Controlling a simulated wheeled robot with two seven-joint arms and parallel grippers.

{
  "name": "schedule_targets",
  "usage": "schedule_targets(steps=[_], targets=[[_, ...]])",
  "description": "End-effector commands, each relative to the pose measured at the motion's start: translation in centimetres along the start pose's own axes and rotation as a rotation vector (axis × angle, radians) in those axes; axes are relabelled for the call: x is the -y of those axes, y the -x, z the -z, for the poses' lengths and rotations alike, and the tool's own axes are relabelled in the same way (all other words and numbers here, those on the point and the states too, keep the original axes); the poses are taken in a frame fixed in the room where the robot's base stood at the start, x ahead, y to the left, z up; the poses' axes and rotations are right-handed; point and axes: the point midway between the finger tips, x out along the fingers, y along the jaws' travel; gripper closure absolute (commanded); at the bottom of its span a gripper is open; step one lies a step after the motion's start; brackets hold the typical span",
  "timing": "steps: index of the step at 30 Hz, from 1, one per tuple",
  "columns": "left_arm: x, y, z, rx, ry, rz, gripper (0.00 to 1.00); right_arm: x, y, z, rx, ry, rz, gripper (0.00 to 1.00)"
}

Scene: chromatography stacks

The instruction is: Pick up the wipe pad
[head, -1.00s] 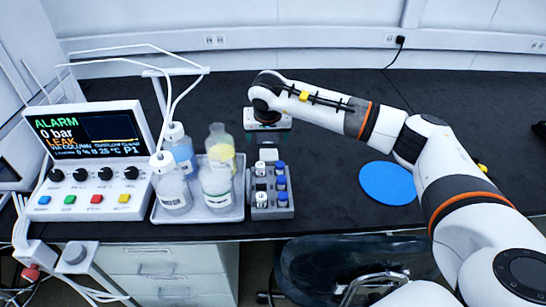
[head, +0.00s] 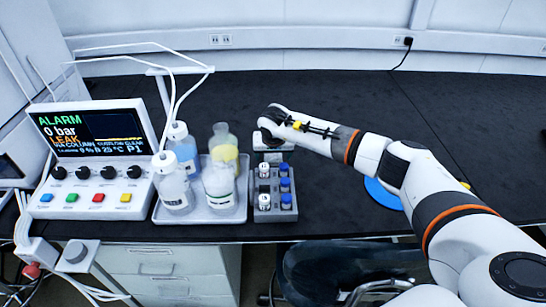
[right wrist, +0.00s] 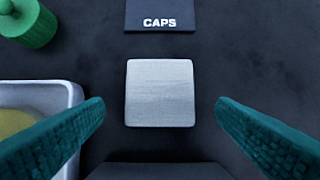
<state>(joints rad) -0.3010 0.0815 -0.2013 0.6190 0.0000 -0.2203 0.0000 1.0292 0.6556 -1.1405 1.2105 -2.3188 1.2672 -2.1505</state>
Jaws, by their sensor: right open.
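The wipe pad is a pale grey, square, brushed-looking pad (right wrist: 160,93) lying flat on the dark bench. In the right wrist view it sits centred between the two teal fingers of my right gripper (right wrist: 160,104), with a clear gap on each side. The fingers are open and empty. In the head view my right gripper (head: 270,150) is low over the bench, just behind the vial rack (head: 275,205), and largely hides the pad. My left gripper is not in view.
A tray (head: 228,216) with several bottles stands left of the rack; its rim (right wrist: 75,100) is close to the left finger. A green-lidded container (right wrist: 30,22) and a CAPS mat (right wrist: 160,15) lie nearby. A blue disc (head: 383,195) lies partly behind my arm.

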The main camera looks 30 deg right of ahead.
Motion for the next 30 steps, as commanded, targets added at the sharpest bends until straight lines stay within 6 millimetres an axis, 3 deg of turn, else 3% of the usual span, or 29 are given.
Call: schedule_targets(steps=[4, 11, 12, 21, 30], targets=[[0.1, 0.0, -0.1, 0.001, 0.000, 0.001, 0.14, 0.0, -1.6, 0.0, -0.001, -0.001, 0.000, 0.20], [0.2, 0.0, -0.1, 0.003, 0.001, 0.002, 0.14, 0.0, -1.9, 0.0, 0.001, 0.000, -0.001, 0.20], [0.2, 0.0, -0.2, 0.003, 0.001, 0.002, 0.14, 0.0, -1.9, 0.0, 0.001, -0.001, 0.000, 0.22], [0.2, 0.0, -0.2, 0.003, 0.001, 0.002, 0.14, 0.0, -1.8, 0.0, 0.001, -0.001, 0.000, 0.68], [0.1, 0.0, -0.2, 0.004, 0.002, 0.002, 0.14, 0.0, -1.2, -0.3, 0.002, -0.001, -0.001, 0.68]])
